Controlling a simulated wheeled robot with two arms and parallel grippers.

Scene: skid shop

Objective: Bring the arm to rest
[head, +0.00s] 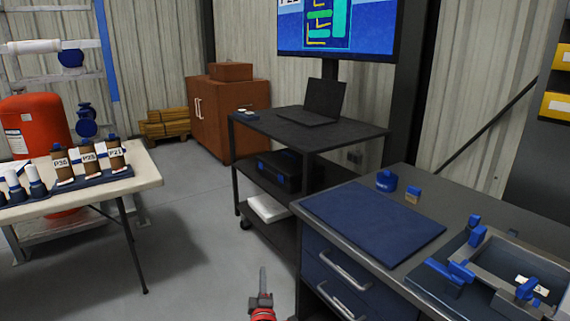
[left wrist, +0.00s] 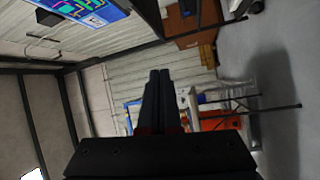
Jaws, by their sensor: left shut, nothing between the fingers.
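My left gripper (head: 263,280) shows at the bottom middle of the head view, with its fingers pointing up in the picture and a red part below them. It is shut and empty, over the open floor left of the workbench. In the left wrist view its dark fingers (left wrist: 160,76) lie side by side with nothing between them. My right gripper is not in either view.
A workbench (head: 470,215) with a blue mat (head: 372,222) and blue fixtures stands at right. A black cart (head: 345,138) with a laptop (head: 312,105) stands behind it. A white table (head: 140,168) with labelled bottles is at left. Grey floor (head: 190,240) is clear between.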

